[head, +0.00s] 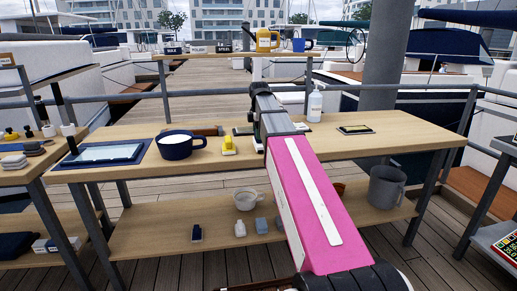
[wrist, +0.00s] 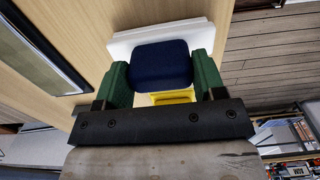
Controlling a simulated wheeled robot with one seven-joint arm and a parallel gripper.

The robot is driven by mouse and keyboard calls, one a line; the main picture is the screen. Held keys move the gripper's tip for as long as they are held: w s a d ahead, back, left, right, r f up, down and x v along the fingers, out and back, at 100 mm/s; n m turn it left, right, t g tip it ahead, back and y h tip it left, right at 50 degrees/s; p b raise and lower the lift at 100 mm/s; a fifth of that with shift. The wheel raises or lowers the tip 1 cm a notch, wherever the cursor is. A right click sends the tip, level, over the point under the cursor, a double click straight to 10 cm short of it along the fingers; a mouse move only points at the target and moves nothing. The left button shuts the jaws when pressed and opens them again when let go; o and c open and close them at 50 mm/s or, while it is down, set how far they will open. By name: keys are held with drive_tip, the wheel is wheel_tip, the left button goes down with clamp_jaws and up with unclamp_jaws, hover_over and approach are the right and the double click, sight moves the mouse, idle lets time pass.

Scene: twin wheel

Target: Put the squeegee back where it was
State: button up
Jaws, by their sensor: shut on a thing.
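My gripper (wrist: 162,66) has its two green fingers closed on the sides of a dark blue block (wrist: 160,64) in the wrist view. I take this block to be part of the squeegee, but its full shape is hidden. A white slab (wrist: 122,44) lies just beyond the block. A yellow piece (wrist: 172,97) shows between the block and my palm. I cannot tell whether the white and yellow pieces belong to the held thing. In the head view, my pink and white arm covers most of my gripper (head: 262,122) over the middle of the table.
The wooden table (head: 415,137) carries a dark blue mug (head: 180,145), a yellow object (head: 229,146), a white bottle (head: 315,104) and a dark-framed flat object (head: 355,129). A lower shelf (head: 150,238) holds several small objects and a grey mug (head: 387,186). The table's right part has free room.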

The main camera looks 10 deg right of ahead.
drive_tip(key=shift+f, duration=0.3)
idle(0.4)
drive_tip(key=o, duration=1.1)
drive_tip(key=shift+o, duration=0.2)
drive_tip(key=shift+r, duration=0.1)
wheel_tip(320, 180, up, 11)
drive_tip(key=shift+f, duration=0.2)
